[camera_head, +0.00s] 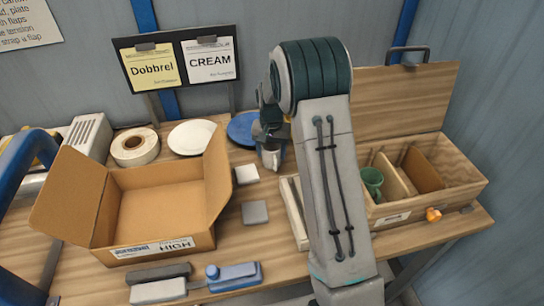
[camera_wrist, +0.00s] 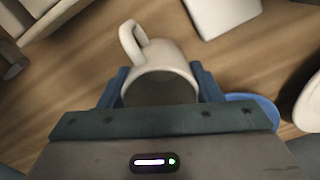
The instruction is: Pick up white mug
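The white mug (camera_wrist: 160,68) is between the two fingers of my gripper (camera_wrist: 160,82) in the wrist view. Its open rim faces the gripper and its handle points to the upper left. A finger lies close along each side of the mug; whether both press on it I cannot tell. In the head view the mug (camera_head: 271,158) shows below my gripper (camera_head: 268,138), near the back middle of the table. My arm hides part of the space around it, and I cannot tell whether the mug touches the table.
A blue plate (camera_head: 240,128) and a white plate (camera_head: 190,136) lie left of the mug. An open cardboard box (camera_head: 150,255) stands at the front left. A wooden crate (camera_head: 440,195) holds a green cup (camera_head: 372,180) at the right. A sign stand (camera_head: 180,62) is behind.

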